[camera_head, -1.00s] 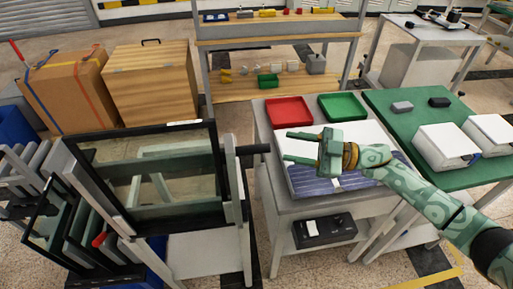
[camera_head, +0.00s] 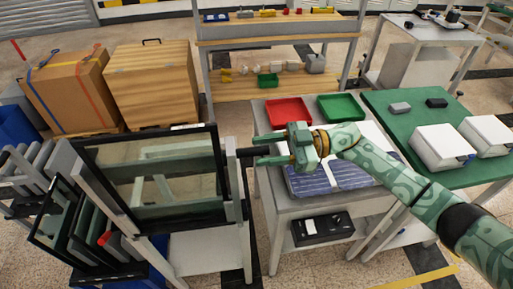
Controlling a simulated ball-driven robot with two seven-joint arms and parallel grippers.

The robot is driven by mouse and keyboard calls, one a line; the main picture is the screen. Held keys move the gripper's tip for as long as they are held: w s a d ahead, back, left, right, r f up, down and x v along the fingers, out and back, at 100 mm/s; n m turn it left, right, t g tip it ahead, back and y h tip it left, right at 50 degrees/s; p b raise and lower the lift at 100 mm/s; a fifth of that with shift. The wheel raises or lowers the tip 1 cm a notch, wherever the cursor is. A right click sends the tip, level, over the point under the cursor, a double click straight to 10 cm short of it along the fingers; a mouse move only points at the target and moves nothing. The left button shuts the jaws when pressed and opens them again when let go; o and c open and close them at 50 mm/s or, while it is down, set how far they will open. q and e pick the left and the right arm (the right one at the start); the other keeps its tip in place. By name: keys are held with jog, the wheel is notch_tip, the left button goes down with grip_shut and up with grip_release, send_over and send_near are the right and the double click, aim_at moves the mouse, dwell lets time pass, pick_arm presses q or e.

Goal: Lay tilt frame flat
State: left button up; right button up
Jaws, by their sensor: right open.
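The tilt frame (camera_head: 152,176) is a dark rectangular frame with a glass pane, standing tilted on a grey stand at left centre. A black handle bar (camera_head: 247,153) sticks out from its right side. My right gripper (camera_head: 256,150) is open, its two green fingers pointing left. The fingertips are at the outer end of the bar, one above and one below it in the picture; I cannot tell whether they touch it. My left gripper is not in view.
A grey table (camera_head: 284,206) right of the frame holds a red tray (camera_head: 289,112), a green tray (camera_head: 341,106) and a blue panel (camera_head: 309,182). Framed panes (camera_head: 50,211) stand in a rack at left. A green-topped table (camera_head: 387,104) is at right.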

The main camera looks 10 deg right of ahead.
jog(key=shift+a, duration=1.2)
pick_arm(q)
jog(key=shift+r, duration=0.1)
pick_arm(e)
grip_shut()
jog(key=shift+w, duration=0.1)
